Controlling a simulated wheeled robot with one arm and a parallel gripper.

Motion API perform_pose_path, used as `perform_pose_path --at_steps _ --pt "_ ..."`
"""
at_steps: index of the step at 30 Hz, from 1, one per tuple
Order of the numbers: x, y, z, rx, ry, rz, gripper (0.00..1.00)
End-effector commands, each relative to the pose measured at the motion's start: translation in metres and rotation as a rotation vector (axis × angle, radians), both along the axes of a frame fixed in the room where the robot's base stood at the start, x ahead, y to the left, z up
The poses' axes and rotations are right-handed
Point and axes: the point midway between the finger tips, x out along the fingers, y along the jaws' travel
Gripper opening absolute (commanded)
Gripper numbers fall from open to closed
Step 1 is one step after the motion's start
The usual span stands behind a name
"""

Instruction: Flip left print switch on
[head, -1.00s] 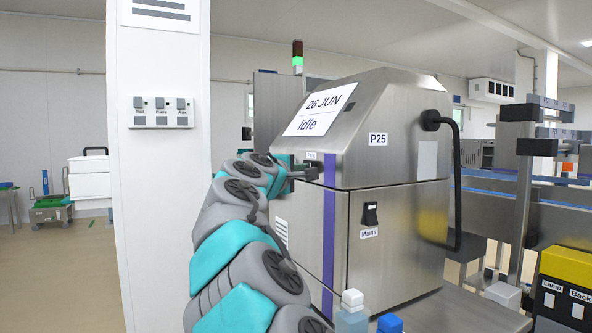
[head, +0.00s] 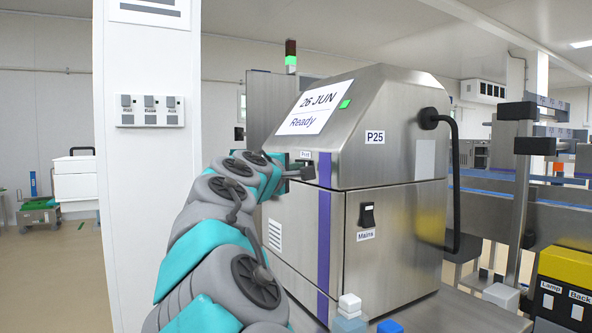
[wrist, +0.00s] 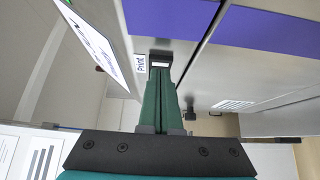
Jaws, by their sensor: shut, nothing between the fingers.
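The tray sealer (head: 385,215) stands right of centre in the head view, a steel box with a purple stripe and a P25 label. Its display (head: 312,108) reads "26 JUN" and "Ready", with a green square lit beside it. A small label marked Print (head: 306,155) sits on its front; the label also shows in the wrist view (wrist: 141,63). My gripper (head: 306,173) is at the front face just under that label. In the wrist view my gripper (wrist: 160,64) is shut, its tips at a dark print switch (wrist: 160,50), which they partly cover.
A Mains switch (head: 367,216) is on the sealer's side panel, with a black handle (head: 456,180) to its right. A white column with several small switches (head: 150,111) stands left of my arm.

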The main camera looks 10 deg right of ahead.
Motion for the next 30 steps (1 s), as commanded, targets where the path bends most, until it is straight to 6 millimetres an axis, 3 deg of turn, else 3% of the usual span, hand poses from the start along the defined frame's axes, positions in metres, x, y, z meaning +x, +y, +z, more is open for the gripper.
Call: perform_pose_path --at_steps 6,21,30 --pt "-0.015 0.028 0.001 0.000 -0.003 0.000 0.00" --pt "-0.094 0.056 0.000 0.000 -0.002 0.000 0.00" --pt "-0.105 0.060 0.000 0.000 -0.001 0.000 0.00"
